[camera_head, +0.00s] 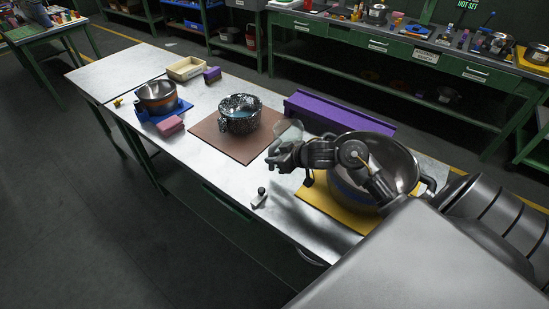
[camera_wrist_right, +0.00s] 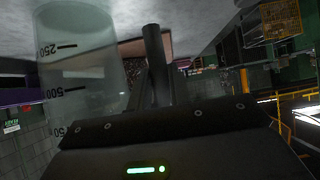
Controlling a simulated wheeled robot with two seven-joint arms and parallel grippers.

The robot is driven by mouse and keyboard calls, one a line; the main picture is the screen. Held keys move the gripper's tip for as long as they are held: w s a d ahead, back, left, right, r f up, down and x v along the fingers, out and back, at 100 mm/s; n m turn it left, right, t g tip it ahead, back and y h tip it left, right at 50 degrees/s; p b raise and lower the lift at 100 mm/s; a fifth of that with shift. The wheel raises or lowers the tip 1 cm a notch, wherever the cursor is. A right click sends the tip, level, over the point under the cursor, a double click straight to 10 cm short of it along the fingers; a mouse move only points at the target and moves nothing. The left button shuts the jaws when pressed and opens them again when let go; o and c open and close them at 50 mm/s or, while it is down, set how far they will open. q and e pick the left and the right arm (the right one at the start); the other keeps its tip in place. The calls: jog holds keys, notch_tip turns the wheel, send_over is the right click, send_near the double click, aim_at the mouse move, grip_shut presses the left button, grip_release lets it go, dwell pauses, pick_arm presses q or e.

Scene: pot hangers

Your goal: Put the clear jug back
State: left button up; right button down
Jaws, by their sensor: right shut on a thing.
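The clear jug (camera_head: 290,131) is see-through and shows just behind and above my right gripper (camera_head: 274,158), over the bench. In the right wrist view the jug (camera_wrist_right: 80,75) fills the upper left, with dark marks reading 250 and 500. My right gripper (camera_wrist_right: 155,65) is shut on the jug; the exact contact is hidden. The jug is in the air between the speckled pot and the big steel pot. Its tilt is hard to tell. My left gripper is not in view.
A speckled pot (camera_head: 240,115) stands on a brown board (camera_head: 223,147). A big steel pot (camera_head: 385,160) stands on a yellow mat (camera_head: 335,213) under my right arm. A long purple block (camera_head: 335,110) lies along the back edge. A small dark-knobbed object (camera_head: 260,197) is near the front.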

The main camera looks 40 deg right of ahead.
jog(key=shift+f, duration=0.15)
jog(key=c, duration=1.3)
grip_release()
jog(key=p+v, duration=0.1)
jog(key=v, duration=1.1)
jog(key=shift+r, duration=0.25)
